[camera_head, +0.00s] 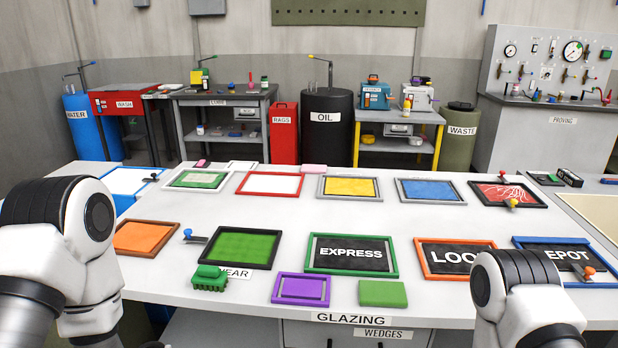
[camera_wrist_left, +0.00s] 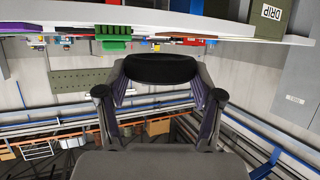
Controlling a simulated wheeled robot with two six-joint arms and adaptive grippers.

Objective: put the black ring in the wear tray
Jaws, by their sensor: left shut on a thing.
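In the left wrist view my left gripper (camera_wrist_left: 160,85) is shut on a dark, rounded black thing (camera_wrist_left: 160,68) between its fingertips. It looks like the black ring, but its hole cannot be seen from this angle. In the head view a WEAR label (camera_head: 238,272) lies on the bench's front part, below a black-framed green panel (camera_head: 240,247). No separate tray by the label can be made out. A green brush-like block (camera_head: 210,278) covers part of the label. My left gripper is out of the head view; my right gripper is in neither view.
Framed panels cover much of the white bench (camera_head: 195,297), including an EXPRESS panel (camera_head: 350,254). A purple frame (camera_head: 301,289) and green block (camera_head: 382,293) lie at the front edge. A small blue-knobbed tool (camera_head: 192,236) lies left of the green panel. Bare white strips run between rows.

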